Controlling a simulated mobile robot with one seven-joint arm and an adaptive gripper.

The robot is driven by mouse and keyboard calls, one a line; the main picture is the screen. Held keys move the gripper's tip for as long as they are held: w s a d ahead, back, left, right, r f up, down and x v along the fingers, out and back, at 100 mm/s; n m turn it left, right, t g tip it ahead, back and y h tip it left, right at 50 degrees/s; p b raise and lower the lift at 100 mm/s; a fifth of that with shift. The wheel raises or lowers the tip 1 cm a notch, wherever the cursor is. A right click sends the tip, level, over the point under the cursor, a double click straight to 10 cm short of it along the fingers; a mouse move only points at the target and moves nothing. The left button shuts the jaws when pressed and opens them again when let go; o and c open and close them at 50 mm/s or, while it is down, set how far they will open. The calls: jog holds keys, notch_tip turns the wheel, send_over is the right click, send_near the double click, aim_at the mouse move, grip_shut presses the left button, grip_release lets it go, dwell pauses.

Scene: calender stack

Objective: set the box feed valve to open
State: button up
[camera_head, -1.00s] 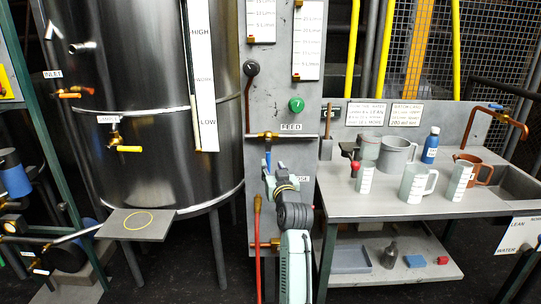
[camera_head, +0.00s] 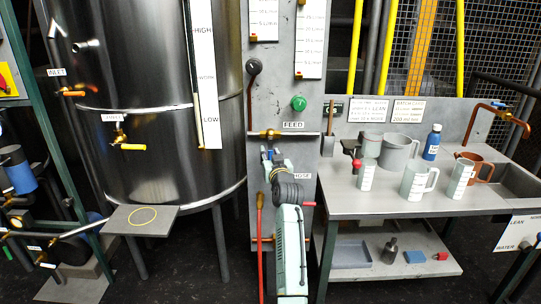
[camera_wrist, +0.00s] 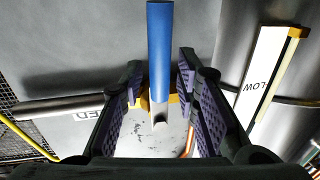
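The feed valve (camera_head: 268,134) is a brass body on a horizontal pipe, beside the FEED label (camera_head: 293,125) on the grey panel. Its blue lever (camera_wrist: 160,45) hangs down, crosswise to the pipe. In the wrist view, the brass body (camera_wrist: 144,101) sits behind the lever. My gripper (camera_head: 271,158) is up at the valve, in front of the panel. In the wrist view its open fingers (camera_wrist: 160,95) stand on either side of the lever, with gaps showing. The head view shows the lever mostly hidden behind my gripper.
A steel tank (camera_head: 150,80) with a small shelf (camera_head: 120,222) stands left. A bench (camera_head: 345,197) with jugs stands right. A red hose (camera_head: 260,240) hangs below the valve. A green button (camera_head: 299,103) is above the FEED label.

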grip_shut()
dwell(0.6)
